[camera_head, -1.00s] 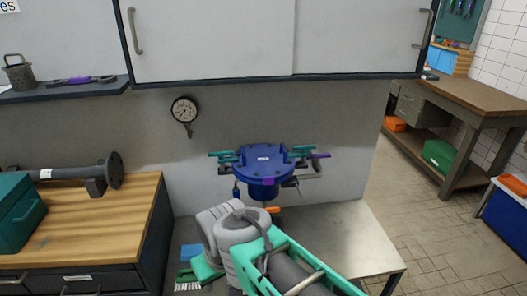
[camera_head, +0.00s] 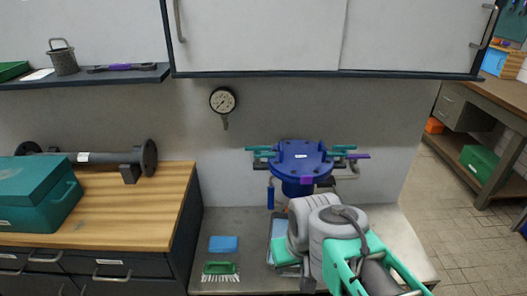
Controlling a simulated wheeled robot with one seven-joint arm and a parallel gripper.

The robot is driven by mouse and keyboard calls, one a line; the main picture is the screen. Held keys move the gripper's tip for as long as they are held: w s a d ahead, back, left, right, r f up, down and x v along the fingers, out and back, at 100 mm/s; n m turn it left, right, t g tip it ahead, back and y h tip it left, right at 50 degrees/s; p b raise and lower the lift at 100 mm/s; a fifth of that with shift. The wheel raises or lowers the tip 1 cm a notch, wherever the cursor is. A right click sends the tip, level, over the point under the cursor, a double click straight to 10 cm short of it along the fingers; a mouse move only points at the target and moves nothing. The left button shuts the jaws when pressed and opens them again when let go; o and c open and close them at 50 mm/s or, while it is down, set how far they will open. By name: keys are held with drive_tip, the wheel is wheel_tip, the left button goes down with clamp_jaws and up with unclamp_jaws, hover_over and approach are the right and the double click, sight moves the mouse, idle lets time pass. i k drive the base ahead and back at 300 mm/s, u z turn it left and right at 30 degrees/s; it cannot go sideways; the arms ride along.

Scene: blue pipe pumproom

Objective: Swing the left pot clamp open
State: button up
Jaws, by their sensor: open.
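The blue pot (camera_head: 303,158), with a round flanged lid, stands against the back wall above the low bench. The left pot clamp (camera_head: 262,150) shows teal bars at the left edge of the lid; whether it is latched is too small to tell. A blue handle (camera_head: 270,195) hangs below that side. Teal bars of a right clamp (camera_head: 342,149) and a purple lever show at the right edge. My arm covers the area below and in front of the pot. My gripper cannot be made out; it is hidden behind my arm or out of view.
A wall cabinet (camera_head: 260,35) overhangs the pot, with a gauge (camera_head: 223,100) on the wall. A wooden workbench (camera_head: 130,220) at left holds a teal toolbox (camera_head: 40,195) and a flanged pipe (camera_head: 105,158). A green brush (camera_head: 219,268) and blue sponge (camera_head: 223,244) lie on the low bench.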

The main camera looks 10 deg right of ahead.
sight(258, 154)
drive_tip(key=k, duration=1.25)
drive_tip(key=u, duration=0.55)
drive_tip(key=i, duration=0.45)
drive_tip(key=u, duration=0.5)
drive_tip(key=i, duration=1.05)
drive_tip(key=z, duration=0.85)
drive_tip(key=i, duration=0.6)
drive_tip(key=z, duration=0.55)
